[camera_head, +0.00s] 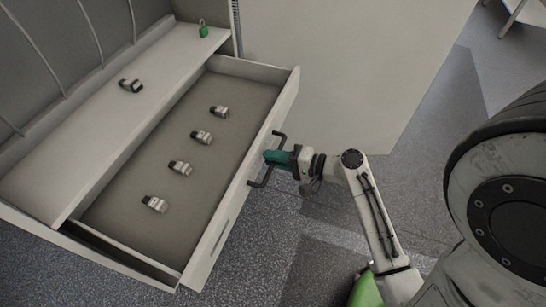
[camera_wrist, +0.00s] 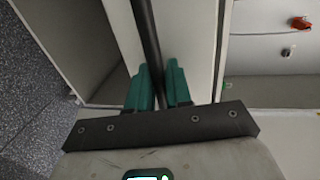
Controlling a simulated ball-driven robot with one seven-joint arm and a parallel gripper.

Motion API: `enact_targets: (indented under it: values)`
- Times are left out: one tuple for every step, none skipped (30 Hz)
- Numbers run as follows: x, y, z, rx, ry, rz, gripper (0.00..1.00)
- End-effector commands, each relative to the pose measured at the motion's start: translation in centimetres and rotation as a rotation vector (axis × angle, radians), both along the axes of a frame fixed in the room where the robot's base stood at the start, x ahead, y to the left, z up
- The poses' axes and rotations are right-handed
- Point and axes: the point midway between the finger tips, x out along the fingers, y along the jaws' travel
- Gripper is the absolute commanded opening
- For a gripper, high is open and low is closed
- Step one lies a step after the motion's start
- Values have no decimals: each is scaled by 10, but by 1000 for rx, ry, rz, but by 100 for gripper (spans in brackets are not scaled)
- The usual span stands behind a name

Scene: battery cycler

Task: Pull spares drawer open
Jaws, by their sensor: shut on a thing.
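The spares drawer (camera_head: 222,238) is pulled out from the white cabinet in the head view, with its inside showing. Several small grey and black parts lie in a row on its floor. A dark bar handle (camera_head: 258,184) is on its front panel. My gripper (camera_head: 272,157) is at the handle, its green fingers shut on the bar. In the wrist view, the dark handle bar (camera_wrist: 148,35) runs between the two green fingers (camera_wrist: 158,88). The part of the bar between the fingertips is partly hidden.
Above the drawer is a white shelf (camera_head: 95,125) with a black and grey part (camera_head: 130,86) and a green padlock-like item (camera_head: 203,29). A plain pale panel (camera_head: 340,70) stands to the right of the drawer. Speckled grey floor (camera_head: 270,225) lies open in front of the drawer.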

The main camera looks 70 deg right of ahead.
Motion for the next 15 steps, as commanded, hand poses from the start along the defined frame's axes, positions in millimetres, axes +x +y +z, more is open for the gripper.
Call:
enact_targets:
  values:
    - [0, 0, -1, 1, 2, 1, 0]
    - [0, 0, -1, 1, 2, 1, 0]
    - [0, 0, -1, 1, 2, 1, 21]
    - [0, 0, -1, 1, 2, 1, 24]
    - [0, 0, -1, 1, 1, 1, 27]
    - [0, 0, -1, 1, 1, 1, 31]
    - [0, 0, -1, 1, 1, 1, 34]
    - [0, 0, -1, 1, 1, 0, 35]
    - [0, 0, -1, 1, 1, 0, 35]
    - [0, 0, 0, 1, 1, 0, 35]
    - [0, 0, 0, 1, 1, 0, 35]
    - [0, 0, 0, 0, 1, 0, 35]
    - [0, 0, 0, 0, 1, 0, 35]
    - [0, 0, 0, 0, 1, 0, 35]
    - [-1, 0, 0, 1, 1, 0, 35]
